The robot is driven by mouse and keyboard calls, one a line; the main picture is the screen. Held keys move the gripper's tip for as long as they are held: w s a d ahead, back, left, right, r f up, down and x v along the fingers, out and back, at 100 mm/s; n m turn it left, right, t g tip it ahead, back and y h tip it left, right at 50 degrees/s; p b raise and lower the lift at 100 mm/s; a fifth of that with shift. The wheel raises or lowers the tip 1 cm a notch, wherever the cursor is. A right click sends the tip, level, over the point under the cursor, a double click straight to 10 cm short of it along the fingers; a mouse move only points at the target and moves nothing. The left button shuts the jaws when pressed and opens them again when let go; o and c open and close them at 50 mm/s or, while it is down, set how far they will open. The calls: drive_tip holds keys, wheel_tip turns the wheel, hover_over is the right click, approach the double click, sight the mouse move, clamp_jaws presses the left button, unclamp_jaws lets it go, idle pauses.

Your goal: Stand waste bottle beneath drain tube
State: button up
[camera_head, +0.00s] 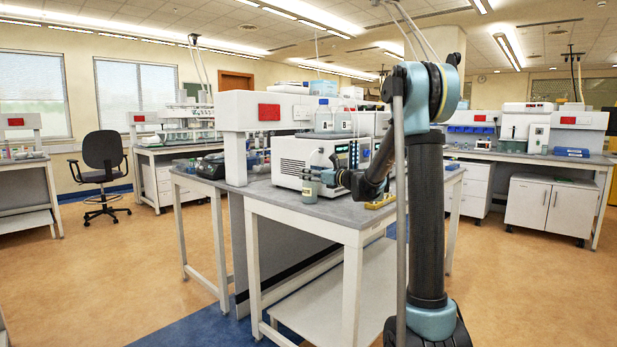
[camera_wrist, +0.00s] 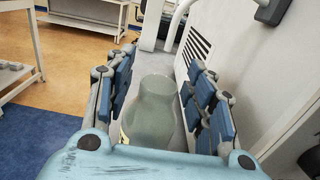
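The waste bottle (camera_head: 309,190) is a small grey-green bottle standing on the grey bench near its front edge, left of my arm. In the wrist view the translucent bottle (camera_wrist: 153,105) is upright between my two blue-padded fingers. My gripper (camera_wrist: 160,95) looks open around it, with a gap visible on the right side; firm contact cannot be made out. In the head view my gripper (camera_head: 318,177) is at the bottle's upper part. A pale curved tube (camera_wrist: 182,14) shows beyond the fingers beside the white instrument; I cannot tell whether it is the drain tube.
The white instrument (camera_head: 290,160) stands on the bench (camera_head: 340,213) just behind the bottle, its vented side (camera_wrist: 198,48) close to my right finger. A yellow object (camera_head: 381,201) lies right on the bench. The floor in front is clear.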

drive_tip(key=shift+r, duration=0.1)
drive_tip(key=v, duration=1.2)
drive_tip(key=s+d+f+n+g+h, duration=0.1)
drive_tip(key=s+f+n+g+h, duration=0.1)
drive_tip(key=s+f+n, duration=0.45)
drive_tip(key=s+d+f+n+g+h, duration=0.1)
drive_tip(key=s+f+n+g+h, duration=0.15)
drive_tip(key=s, duration=0.75)
drive_tip(key=s+d+f+n+g+h, duration=0.1)
drive_tip(key=s+f+n, duration=0.2)
drive_tip(key=s+n, duration=0.4)
drive_tip(key=s+d+f+n+g+h, duration=0.1)
drive_tip(key=s+d+f+n+h, duration=0.2)
drive_tip(key=s, duration=0.4)
drive_tip(key=s+d+f+n+g+h, duration=0.1)
drive_tip(key=s+d+f+n+h, duration=0.1)
drive_tip(key=s+d+f, duration=0.4)
drive_tip(key=s+d+f+n+g+h, duration=0.1)
drive_tip(key=s+d+f+n+h, duration=0.2)
drive_tip(key=s, duration=0.6)
wheel_tip(320, 180, down, 3)
drive_tip(key=shift+d+r+n+h, duration=0.1)
drive_tip(key=shift+d+n+h, duration=0.25)
drive_tip(key=shift+d+n, duration=0.7)
drive_tip(key=shift+d, duration=0.1)
